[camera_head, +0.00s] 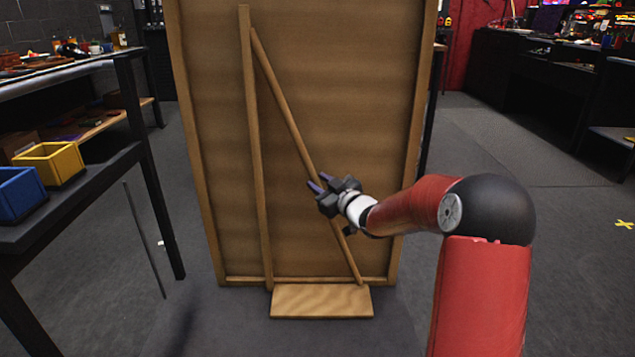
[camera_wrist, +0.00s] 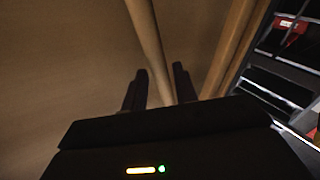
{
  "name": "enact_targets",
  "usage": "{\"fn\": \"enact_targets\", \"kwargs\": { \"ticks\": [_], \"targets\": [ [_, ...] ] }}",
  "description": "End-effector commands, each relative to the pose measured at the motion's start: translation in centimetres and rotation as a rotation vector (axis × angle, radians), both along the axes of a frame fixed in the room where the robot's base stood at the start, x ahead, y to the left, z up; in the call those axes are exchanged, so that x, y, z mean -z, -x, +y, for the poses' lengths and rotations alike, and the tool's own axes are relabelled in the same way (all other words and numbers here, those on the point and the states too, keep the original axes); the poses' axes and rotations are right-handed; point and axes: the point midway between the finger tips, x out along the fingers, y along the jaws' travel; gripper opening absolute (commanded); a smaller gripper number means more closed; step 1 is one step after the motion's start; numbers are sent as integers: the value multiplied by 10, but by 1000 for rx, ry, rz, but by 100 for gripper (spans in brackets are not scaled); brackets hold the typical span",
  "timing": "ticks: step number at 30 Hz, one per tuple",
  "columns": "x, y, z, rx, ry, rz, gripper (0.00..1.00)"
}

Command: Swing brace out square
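A large wooden panel (camera_head: 350,60) stands upright with its framed back towards me. A vertical wooden strip (camera_head: 252,140) runs up its left part, and a slanted wooden strut (camera_head: 285,105) runs from near the strip's top down to the right. They look like the brace, lying close to the panel. A pale plywood board (camera_head: 320,301) sits at their foot. My gripper (camera_head: 322,182) is at the slanted strut, below its middle. In the wrist view, my gripper's fingers (camera_wrist: 160,78) are apart, with the strut (camera_wrist: 147,35) showing between them. I cannot tell whether they touch it.
A black shelf table with a yellow bin (camera_head: 52,163) and a blue bin (camera_head: 18,195) stands on the left. A thin dark rod (camera_head: 145,240) shows beside it. Dark workbenches (camera_head: 535,85) stand at the back right.

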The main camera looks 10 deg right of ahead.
Motion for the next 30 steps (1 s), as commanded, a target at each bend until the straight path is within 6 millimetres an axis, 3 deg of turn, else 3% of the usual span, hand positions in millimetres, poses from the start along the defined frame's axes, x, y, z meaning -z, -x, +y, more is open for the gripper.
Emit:
{"fn": "enact_targets", "kwargs": {
  "ticks": [5,13,20,30],
  "targets": [
    [0,-13,6,0,1,0,29],
    [0,-14,6,2,2,1,29],
    [0,-14,6,2,2,1,0],
    [1,-13,9,5,3,1,0]
  ]
}}
